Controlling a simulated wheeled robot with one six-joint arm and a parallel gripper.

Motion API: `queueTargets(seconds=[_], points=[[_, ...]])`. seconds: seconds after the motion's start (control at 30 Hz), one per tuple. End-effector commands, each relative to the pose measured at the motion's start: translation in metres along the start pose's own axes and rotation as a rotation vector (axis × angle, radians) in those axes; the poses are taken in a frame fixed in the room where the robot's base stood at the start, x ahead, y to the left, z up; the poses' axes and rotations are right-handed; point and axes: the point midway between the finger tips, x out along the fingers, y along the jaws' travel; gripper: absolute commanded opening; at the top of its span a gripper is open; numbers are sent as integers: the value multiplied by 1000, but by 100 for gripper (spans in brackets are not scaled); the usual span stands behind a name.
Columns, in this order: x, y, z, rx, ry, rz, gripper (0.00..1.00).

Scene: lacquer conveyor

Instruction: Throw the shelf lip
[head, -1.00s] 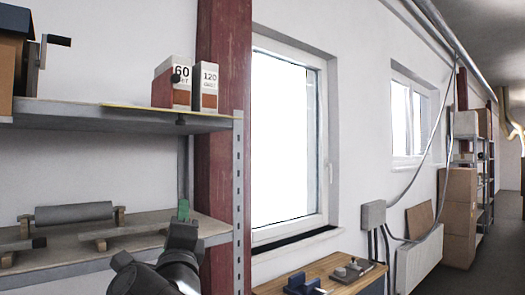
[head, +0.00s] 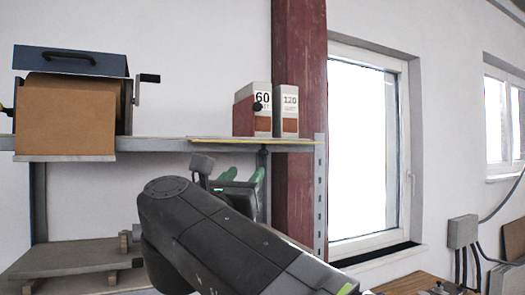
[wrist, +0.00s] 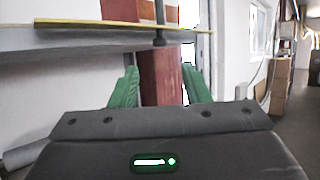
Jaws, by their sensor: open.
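The shelf lip is the front edge of the upper grey shelf, with a thin yellow strip (head: 215,140) along its right part. The strip also crosses the top of the wrist view (wrist: 70,24). A dark upright peg (wrist: 159,20) stands at the strip in the wrist view, its wider foot just below the edge. A small dark knob (head: 257,107) shows in front of the box marked 60. My gripper (head: 243,176) is below the upper shelf, its green fingers apart and pointing up. Nothing is between the fingers in the wrist view (wrist: 160,75).
Boxes marked 60 (head: 247,122) and 120 (head: 288,112) stand on the upper shelf, and a crank machine (head: 65,105) at its left. A red column (head: 300,60) rises behind the shelf's right end. The lower shelf (head: 70,258) is close below my arm.

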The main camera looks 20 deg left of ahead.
Motion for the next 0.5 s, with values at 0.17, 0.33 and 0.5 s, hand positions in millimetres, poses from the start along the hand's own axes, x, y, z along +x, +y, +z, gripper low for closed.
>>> queueTargets(seconds=[0.17,0.33,0.5], points=[[28,-1,2,-4,0,-4,43],[55,-1,3,-5,0,-3,43],[81,-1,3,-5,0,-3,43]])
